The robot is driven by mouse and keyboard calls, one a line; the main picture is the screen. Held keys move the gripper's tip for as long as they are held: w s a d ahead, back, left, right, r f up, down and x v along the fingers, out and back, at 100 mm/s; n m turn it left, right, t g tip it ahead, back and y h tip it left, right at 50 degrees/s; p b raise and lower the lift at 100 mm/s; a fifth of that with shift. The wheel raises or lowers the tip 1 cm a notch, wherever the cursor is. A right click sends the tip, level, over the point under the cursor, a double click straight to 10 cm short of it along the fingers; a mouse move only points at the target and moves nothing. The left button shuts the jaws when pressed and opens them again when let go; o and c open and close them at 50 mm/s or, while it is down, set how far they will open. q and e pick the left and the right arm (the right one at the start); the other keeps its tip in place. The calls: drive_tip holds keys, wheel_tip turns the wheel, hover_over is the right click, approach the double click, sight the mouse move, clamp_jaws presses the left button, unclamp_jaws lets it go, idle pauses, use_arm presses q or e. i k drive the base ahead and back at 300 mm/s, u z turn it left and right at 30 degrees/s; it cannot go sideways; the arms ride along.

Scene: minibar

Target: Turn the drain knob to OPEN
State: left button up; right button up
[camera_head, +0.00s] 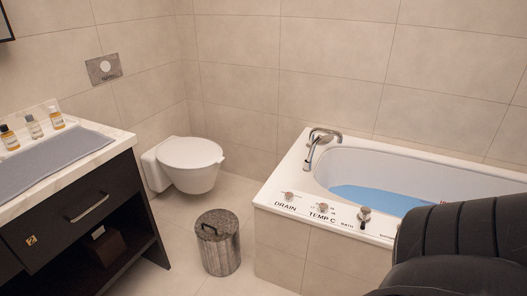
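The drain knob (288,196) is a small round metal knob on the white rim of the bathtub (262,203), just above the printed word DRAIN. Its pointer and any OPEN mark are too small to read. The temperature knob (322,208) sits to its right above TEMP C, and another metal control (364,215) stands further right by BATH. The tub holds blue water. No gripper touches the drain knob; neither my left nor my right gripper is in view.
A lidded grey bin (221,255) stands on the floor left of the tub. A white toilet (190,160) and a dark vanity (80,225) are further left. Tiled floor is clear between vanity and bin. A dark form close to the camera covers the lower right.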

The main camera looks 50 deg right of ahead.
sight(289, 197)
drive_tip(key=z, duration=0.55)
drive_tip(key=i, duration=1)
drive_tip(key=z, duration=1.25)
drive_tip(key=i, duration=0.7)
drive_tip(key=z, duration=0.15)
